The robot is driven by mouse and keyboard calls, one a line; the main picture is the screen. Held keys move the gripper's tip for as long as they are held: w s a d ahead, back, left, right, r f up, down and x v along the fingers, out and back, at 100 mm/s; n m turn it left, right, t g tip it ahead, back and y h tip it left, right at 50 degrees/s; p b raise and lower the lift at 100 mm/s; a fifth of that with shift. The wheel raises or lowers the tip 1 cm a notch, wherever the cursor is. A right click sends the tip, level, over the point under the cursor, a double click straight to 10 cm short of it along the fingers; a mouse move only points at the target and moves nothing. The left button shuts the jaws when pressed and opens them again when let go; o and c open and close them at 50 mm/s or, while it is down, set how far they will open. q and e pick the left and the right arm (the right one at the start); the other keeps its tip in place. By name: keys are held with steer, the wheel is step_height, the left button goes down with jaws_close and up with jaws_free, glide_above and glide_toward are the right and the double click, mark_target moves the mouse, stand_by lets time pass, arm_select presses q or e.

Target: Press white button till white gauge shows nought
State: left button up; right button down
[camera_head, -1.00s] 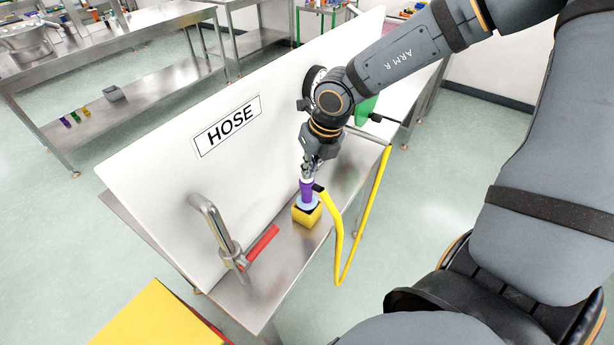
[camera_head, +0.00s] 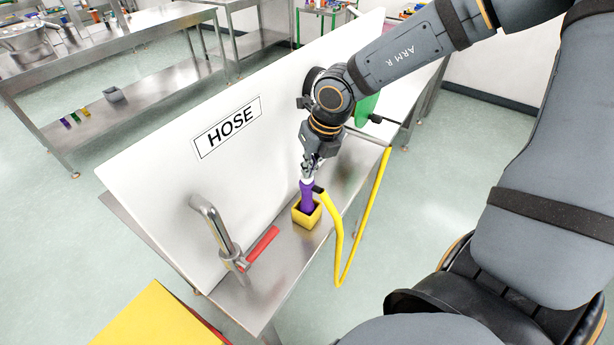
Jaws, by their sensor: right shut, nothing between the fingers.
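My right gripper (camera_head: 309,172) is shut and points down over a purple upright piece (camera_head: 307,193). A small white part (camera_head: 306,181) caps the purple piece right under the fingertips; it may be the white button, and the fingers seem to touch it. The purple piece stands in a yellow square block (camera_head: 307,216) with a dark opening on the bench. A round black-rimmed object (camera_head: 312,76) on the white panel, perhaps a gauge, is mostly hidden behind my right wrist, so no reading shows. My left gripper is out of view.
A yellow hose (camera_head: 340,245) hangs in a loop just right of the block. A metal tap (camera_head: 216,236) with a red handle (camera_head: 262,243) stands to the left. The white panel (camera_head: 165,165) with a HOSE label rises behind. A green object (camera_head: 367,106) is beyond my wrist.

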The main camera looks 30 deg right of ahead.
steer(key=shift+w+p+v, duration=0.2)
steer(key=shift+p+v, duration=0.25)
steer(key=shift+v, duration=0.55)
steer(key=shift+w+p+v, duration=0.25)
steer(key=shift+p+v, duration=0.15)
steer(key=shift+v, duration=0.6)
steer(key=shift+a, duration=0.15)
